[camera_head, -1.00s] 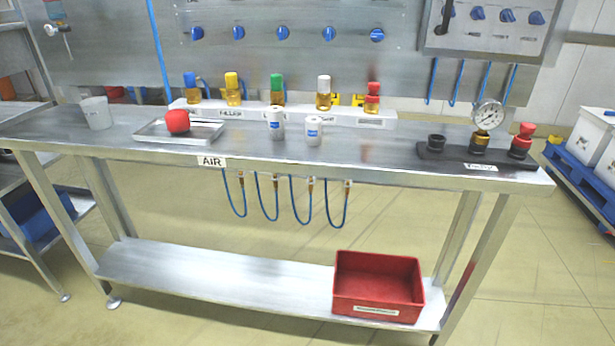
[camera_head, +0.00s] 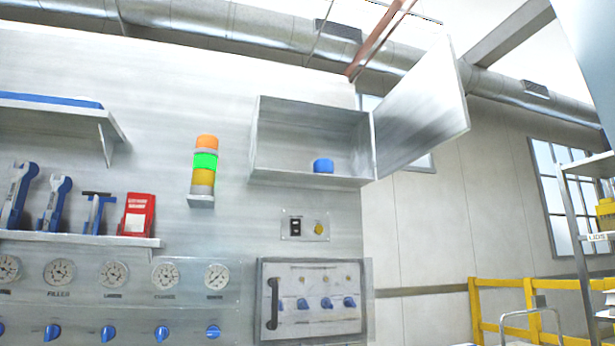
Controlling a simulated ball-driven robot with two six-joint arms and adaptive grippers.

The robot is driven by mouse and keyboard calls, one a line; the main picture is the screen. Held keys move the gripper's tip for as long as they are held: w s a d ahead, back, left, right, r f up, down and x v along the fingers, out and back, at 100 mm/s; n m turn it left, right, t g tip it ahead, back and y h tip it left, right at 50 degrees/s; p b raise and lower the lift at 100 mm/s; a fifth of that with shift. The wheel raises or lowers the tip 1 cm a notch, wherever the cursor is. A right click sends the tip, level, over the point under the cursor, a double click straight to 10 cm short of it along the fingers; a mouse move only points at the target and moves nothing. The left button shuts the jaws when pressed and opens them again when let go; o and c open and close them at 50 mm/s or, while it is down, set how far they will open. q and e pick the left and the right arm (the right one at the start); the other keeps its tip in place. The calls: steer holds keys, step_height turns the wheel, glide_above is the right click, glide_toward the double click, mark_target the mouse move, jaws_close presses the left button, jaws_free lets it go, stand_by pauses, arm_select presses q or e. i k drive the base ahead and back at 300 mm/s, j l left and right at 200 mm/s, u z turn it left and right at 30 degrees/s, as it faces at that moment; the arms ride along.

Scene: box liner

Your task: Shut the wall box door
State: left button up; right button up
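The wall box (camera_head: 262,140) is a grey metal box mounted high on the panel wall. Its door (camera_head: 425,108) is hinged on the box's right side and stands wide open, swung out to the right. A blue round object (camera_head: 323,166) sits inside on the box floor, towards the right. Neither of my grippers shows in the head view.
A stack light (camera_head: 204,165) with a green band lit stands left of the box. A tool shelf (camera_head: 80,238), gauges (camera_head: 165,274) and a control panel (camera_head: 313,305) with a black handle lie lower. Yellow railing (camera_head: 510,290) and a rack are at right.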

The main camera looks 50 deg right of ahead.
mark_target(428, 110)
steer(key=k+l+z, duration=0.1)
steer(key=l, duration=0.25)
steer(key=k+l, duration=0.3)
steer(key=k+l+z, duration=0.15)
steer(key=l, duration=0.3)
steer(key=k+l, duration=0.15)
steer(key=l, duration=0.25)
steer(key=k+l+z, duration=0.15)
steer(key=l, duration=0.25)
steer(key=k+l, duration=0.15)
steer(key=l, duration=0.3)
steer(key=k+l+z, duration=0.15)
steer(key=l, duration=0.25)
